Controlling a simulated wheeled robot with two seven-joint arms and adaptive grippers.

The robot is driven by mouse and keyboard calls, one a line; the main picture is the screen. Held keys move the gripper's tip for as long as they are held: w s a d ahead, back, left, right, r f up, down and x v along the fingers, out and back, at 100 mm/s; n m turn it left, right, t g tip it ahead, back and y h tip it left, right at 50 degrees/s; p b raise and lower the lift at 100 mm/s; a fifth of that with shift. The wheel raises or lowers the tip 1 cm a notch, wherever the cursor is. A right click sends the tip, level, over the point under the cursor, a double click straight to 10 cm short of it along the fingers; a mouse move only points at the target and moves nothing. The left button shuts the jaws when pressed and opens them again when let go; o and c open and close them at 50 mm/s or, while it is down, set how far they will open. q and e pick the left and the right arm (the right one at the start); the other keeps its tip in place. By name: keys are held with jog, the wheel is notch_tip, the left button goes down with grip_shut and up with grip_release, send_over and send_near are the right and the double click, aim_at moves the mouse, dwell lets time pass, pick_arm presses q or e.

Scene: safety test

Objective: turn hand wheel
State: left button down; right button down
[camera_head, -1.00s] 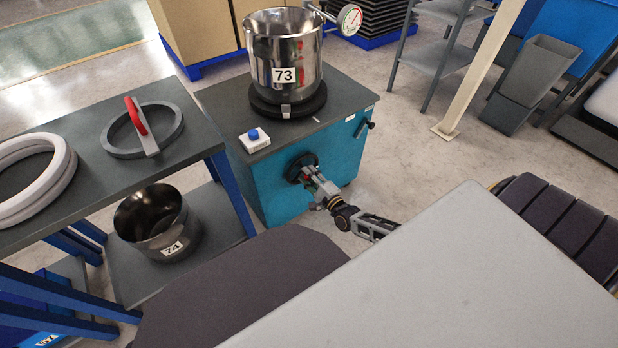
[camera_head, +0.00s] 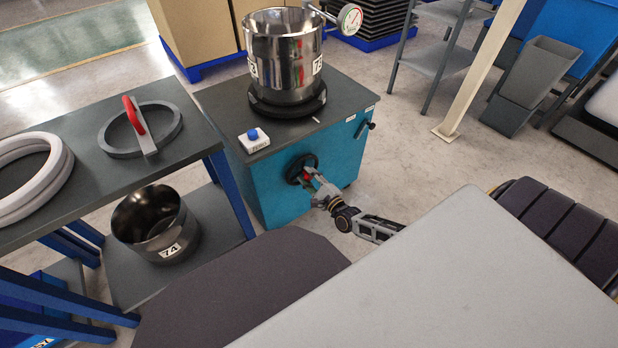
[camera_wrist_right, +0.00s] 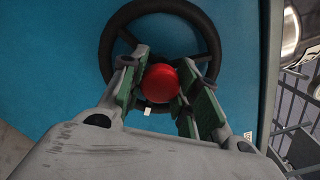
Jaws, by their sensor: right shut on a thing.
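The black hand wheel (camera_head: 296,167) is on the front of a teal cabinet (camera_head: 262,193). In the right wrist view the wheel (camera_wrist_right: 112,50) fills the upper middle, with a round red knob (camera_wrist_right: 160,83) in front of its lower part. My right gripper (camera_head: 310,178) is at the wheel. In the wrist view my right gripper (camera_wrist_right: 162,88) has its green-padded fingers on both sides of the knob, shut on it. Where the knob joins the wheel is hidden. My left gripper is not in view.
A steel pot (camera_head: 283,50) labelled 73 stands on a black round base (camera_head: 287,102) on the cabinet, near a blue-button box (camera_head: 254,140). A grey table (camera_head: 85,155) with rings is at left; pot 74 (camera_head: 155,222) is below.

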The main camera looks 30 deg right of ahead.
jog(key=c, duration=1)
grip_release()
jog(key=shift+s, duration=0.1)
jog(key=s, duration=1.1)
jog(key=shift+s+d, duration=0.4)
jog(key=shift+d, duration=0.05)
